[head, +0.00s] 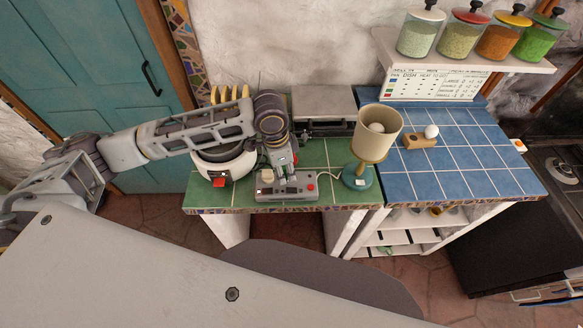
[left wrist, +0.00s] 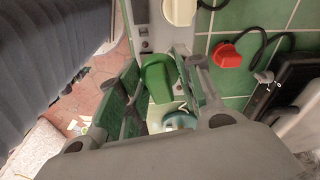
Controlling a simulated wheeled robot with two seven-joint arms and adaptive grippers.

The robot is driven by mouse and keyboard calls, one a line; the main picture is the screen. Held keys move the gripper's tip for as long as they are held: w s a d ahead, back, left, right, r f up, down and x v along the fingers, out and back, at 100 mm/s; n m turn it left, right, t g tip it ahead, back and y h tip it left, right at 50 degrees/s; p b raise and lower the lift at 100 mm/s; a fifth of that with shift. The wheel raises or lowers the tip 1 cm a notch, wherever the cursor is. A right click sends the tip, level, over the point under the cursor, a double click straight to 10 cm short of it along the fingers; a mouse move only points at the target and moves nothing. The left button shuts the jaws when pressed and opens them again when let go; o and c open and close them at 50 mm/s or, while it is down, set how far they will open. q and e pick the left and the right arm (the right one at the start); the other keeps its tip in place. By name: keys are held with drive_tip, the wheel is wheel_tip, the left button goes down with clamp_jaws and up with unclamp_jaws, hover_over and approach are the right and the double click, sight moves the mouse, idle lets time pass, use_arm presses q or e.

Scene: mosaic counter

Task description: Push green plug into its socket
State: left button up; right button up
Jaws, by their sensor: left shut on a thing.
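The green plug (left wrist: 157,80) sits between the fingers of my left gripper (left wrist: 163,88) in the left wrist view. The gripper is shut on it. In the head view my left gripper (head: 284,164) points down over the grey power strip (head: 290,192), and the fingers mostly hide the plug. The strip (left wrist: 149,35) also shows behind the plug in the wrist view. I cannot tell whether the plug's pins are above or in a socket. A cream plug (head: 267,175) stands in the strip, left of the gripper. My right gripper is not in view.
A lamp with a beige shade (head: 376,133) stands close right of the strip. A white cooker (head: 223,164) is to the left. A red plug (left wrist: 227,57) with a dark cord lies on the green tiles. The blue-tiled counter (head: 455,165) is mostly clear.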

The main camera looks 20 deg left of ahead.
use_arm(q)
drive_tip(key=shift+w+a+r, duration=0.2)
drive_tip(key=shift+w+a, duration=0.1)
drive_tip(key=shift+w, duration=0.25)
drive_tip(key=shift+w+r+m, duration=0.1)
drive_tip(key=shift+w+m, duration=0.15)
drive_tip(key=shift+m, duration=0.05)
drive_tip(key=shift+w+d+r+m, duration=0.2)
drive_tip(key=shift+w+d+m, duration=0.6)
drive_tip(key=shift+w+m, duration=0.2)
drive_tip(key=shift+f+b, duration=0.15)
drive_tip(key=shift+b, duration=0.15)
drive_tip(key=shift+f+b, duration=2.4)
drive_tip(key=shift+b, duration=0.5)
drive_tip(key=shift+p, duration=0.7)
